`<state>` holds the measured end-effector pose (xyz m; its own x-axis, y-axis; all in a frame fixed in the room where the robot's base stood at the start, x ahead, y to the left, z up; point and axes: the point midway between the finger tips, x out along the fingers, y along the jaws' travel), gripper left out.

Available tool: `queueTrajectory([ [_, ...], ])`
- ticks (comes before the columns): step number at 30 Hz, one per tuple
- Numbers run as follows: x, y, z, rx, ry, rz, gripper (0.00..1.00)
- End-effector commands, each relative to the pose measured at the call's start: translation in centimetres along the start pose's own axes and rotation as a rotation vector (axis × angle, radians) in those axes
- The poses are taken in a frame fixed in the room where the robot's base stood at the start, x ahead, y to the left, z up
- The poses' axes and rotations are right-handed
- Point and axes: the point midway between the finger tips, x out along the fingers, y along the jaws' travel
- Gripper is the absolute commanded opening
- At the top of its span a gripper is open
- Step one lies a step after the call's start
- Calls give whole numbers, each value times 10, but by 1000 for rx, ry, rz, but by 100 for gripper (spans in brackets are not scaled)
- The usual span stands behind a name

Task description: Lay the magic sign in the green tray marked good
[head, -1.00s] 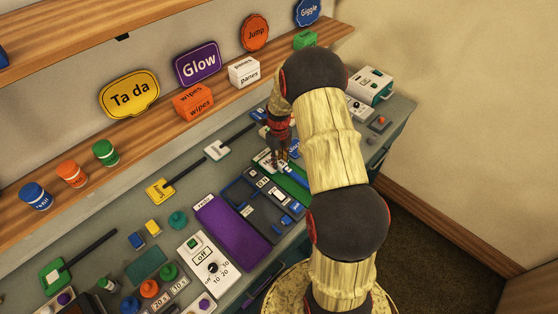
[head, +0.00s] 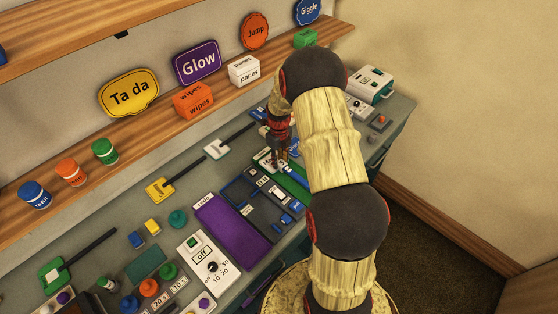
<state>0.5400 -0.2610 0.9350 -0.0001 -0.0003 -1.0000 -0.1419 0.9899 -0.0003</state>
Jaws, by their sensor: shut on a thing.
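My gripper (head: 280,162) points down over the far part of the counter, low above the green tray (head: 297,187). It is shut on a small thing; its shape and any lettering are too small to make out. Small white and blue parts show around the fingertips. My arm hides much of the green tray, and its marking cannot be read. No sign I can read as "magic" shows. Paddle signs with dark handles lie on the counter: a white one (head: 216,150), a yellow one (head: 157,188) and a green one (head: 51,272).
A purple tray (head: 230,230) and a dark blue tray (head: 240,190) holding small things lie left of the green one. A white dial box (head: 207,258) stands in front. The shelf holds Ta da (head: 128,94) and Glow (head: 197,64) signs, boxes and pots.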

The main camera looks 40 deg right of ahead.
Motion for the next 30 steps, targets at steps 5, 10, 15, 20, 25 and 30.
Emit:
queueTrajectory([
  [5,3,0,0,0,0,0,0],
  [10,5,0,0,0,0,0,0],
  [15,6,0,0,0,0,0,0],
  [20,6,0,0,0,0,0,0],
  [25,6,0,0,0,0,0,0],
  [30,7,0,0,0,0,0,0],
])
